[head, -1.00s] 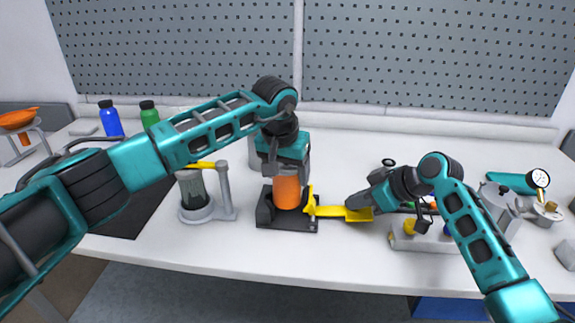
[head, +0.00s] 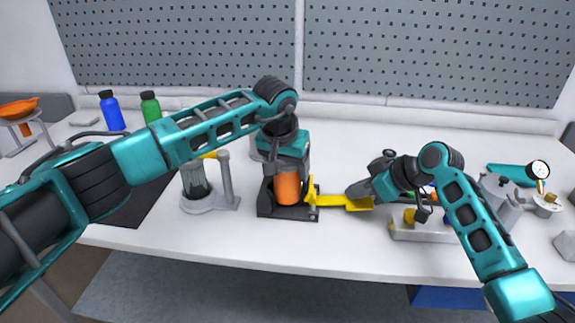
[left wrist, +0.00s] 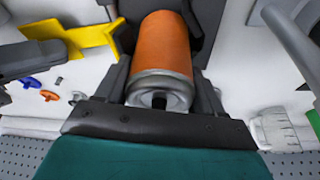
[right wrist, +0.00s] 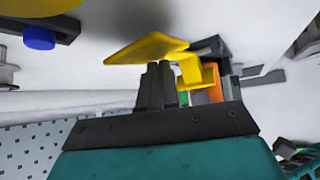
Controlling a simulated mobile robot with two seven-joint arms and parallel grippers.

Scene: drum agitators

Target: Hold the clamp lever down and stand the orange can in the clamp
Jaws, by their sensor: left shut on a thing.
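The orange can (head: 287,187) is upright between the fingers of my left gripper (head: 287,168). In the left wrist view the can (left wrist: 163,45) shows its grey end between both fingers (left wrist: 162,90). The can is at the black clamp (head: 288,212), its lower end between the clamp's parts; whether it rests on the base is hard to tell. The yellow clamp lever (head: 335,200) extends right from the clamp. My right gripper (head: 358,190) is over the lever's wide end. In the right wrist view its fingers (right wrist: 156,80) are together against the yellow lever (right wrist: 145,48).
A grey holder with a dark-filled cylinder (head: 196,180) stands left of the clamp. Blue (head: 112,112) and green (head: 150,107) bottles stand behind left. A light block with coloured parts (head: 415,232) and a metal pot (head: 497,200) are at right. The table front is clear.

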